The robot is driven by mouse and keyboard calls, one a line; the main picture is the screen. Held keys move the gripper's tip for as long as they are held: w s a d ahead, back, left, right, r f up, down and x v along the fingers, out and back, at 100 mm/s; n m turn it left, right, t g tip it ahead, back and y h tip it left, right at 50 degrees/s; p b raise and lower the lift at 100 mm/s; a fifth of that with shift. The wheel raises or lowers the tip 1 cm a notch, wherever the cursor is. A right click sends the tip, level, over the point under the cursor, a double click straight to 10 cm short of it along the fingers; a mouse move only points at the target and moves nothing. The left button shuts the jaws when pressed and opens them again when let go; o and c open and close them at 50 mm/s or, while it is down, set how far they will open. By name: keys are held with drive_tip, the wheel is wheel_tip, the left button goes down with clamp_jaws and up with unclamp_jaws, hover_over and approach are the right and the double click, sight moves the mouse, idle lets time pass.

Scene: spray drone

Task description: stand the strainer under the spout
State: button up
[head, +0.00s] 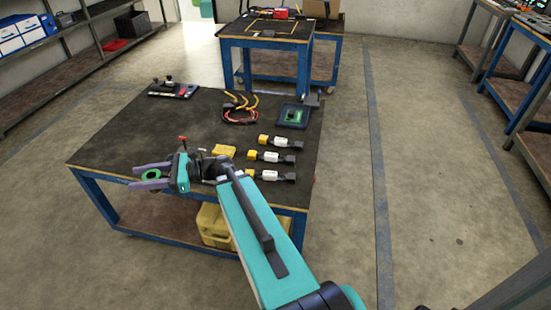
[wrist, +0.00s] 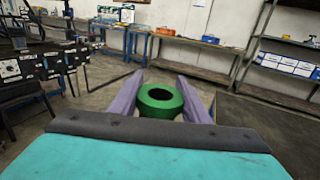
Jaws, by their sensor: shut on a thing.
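The strainer (head: 144,176) looks like a green ring with a dark middle. My gripper (head: 136,178) has its two purple fingers on either side of it, shut on it. The gripper is at the near left corner of the dark-topped table, and the strainer appears in the air past that edge. In the wrist view the strainer (wrist: 160,112) sits between the fingers, its dark opening facing up. Its underside is hidden. I cannot make out a spout in either view.
The table (head: 120,130) carries several yellow-and-white parts (head: 278,141), coiled cables (head: 240,112), a tablet-like device (head: 293,116) and a dark device (head: 172,89). A yellow case (head: 215,225) is below. Another blue-framed table (head: 262,45) stands behind. The floor at right is clear.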

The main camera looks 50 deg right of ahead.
drive_tip(key=shift+w+d, duration=0.25)
drive_tip(key=shift+d+f, duration=0.1)
drive_tip(key=shift+d, duration=0.3)
drive_tip(key=s+d+f+m+t+h+b, duration=0.2)
drive_tip(key=s+d+f+h+b, duration=0.15)
drive_tip(key=d, duration=0.85)
drive_tip(key=s+d+f+m+t+h+b, duration=0.25)
drive_tip(key=s+d, duration=0.25)
drive_tip(key=d, duration=0.7)
drive_tip(key=s+d+f+m+t+h+b, duration=0.2)
drive_tip(key=s+d+m+h+b, duration=0.15)
drive_tip(key=d, duration=0.75)
drive_tip(key=s+d+h+b, duration=0.1)
drive_tip(key=s+d, duration=0.2)
drive_tip(key=s+d+f+m+h+b, duration=0.1)
drive_tip(key=s+d, duration=0.2)
drive_tip(key=s+d+h+b, duration=0.1)
drive_tip(key=s+d, duration=0.2)
drive_tip(key=d, duration=0.1)
drive_tip(key=shift+s+f+m+t+h+b, duration=0.3)
drive_tip(key=shift+s+f+m+t+h, duration=0.05)
drive_tip(key=shift+f+m, duration=0.05)
drive_tip(key=shift+w+d, duration=0.1)
